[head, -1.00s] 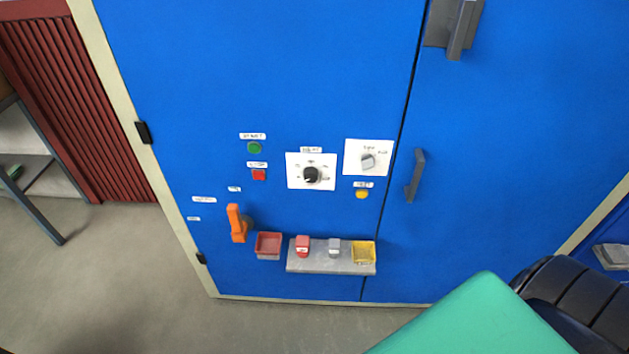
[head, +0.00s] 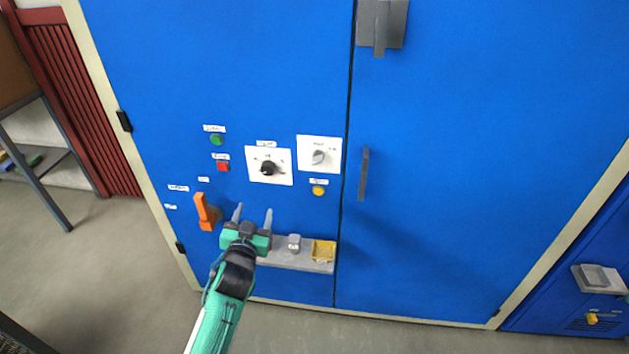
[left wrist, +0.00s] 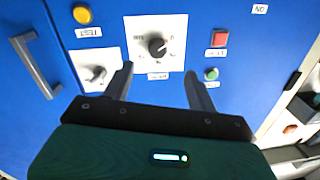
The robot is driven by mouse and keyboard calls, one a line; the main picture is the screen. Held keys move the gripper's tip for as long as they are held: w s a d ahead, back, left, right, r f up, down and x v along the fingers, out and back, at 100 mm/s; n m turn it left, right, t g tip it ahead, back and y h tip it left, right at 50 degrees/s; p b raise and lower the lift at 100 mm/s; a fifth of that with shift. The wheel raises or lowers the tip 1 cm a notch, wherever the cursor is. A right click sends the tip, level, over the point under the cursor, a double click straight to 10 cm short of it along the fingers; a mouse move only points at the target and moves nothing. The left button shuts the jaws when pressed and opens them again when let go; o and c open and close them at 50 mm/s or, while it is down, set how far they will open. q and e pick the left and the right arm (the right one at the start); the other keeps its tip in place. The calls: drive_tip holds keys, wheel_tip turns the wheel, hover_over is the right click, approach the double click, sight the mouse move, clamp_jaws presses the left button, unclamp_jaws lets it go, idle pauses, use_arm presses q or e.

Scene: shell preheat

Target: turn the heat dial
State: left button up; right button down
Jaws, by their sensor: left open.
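The heat dial looks to be the black round knob (head: 268,168) on a white plate (head: 283,177) on the blue cabinet; its label is too small to read in the head view. It also shows in the left wrist view as a black knob (left wrist: 157,47) with a light pointer mark, beyond the fingers. My left gripper (head: 254,215) is open and empty, below the knob in the head view and apart from it. In the left wrist view the open fingers (left wrist: 160,88) point towards the plate. My right gripper is not in view.
A grey selector knob (head: 318,157) is right of the dial. A green button (head: 216,140) and red button (head: 223,166) are left, a yellow button (head: 319,190) lower right. An orange lever (head: 206,212) and a grey shelf (head: 290,259) are near my gripper. A door handle (head: 363,174) stands out.

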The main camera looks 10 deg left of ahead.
use_arm(q)
drive_tip(key=r, duration=0.2)
approach(267, 172)
drive_tip(key=w, duration=0.3)
drive_tip(key=w+p, duration=0.1)
drive_tip(key=w, duration=0.3)
drive_tip(key=shift+w+a+f, duration=0.1)
drive_tip(key=shift+w+f, duration=0.1)
drive_tip(key=shift+w, duration=0.65)
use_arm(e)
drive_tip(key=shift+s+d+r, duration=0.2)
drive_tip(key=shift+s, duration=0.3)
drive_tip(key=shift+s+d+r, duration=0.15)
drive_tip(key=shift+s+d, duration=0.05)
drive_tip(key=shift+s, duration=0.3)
use_arm(q)
drive_tip(key=shift+c, duration=0.2)
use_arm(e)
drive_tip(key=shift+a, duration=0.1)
use_arm(q)
drive_tip(key=c, duration=0.9)
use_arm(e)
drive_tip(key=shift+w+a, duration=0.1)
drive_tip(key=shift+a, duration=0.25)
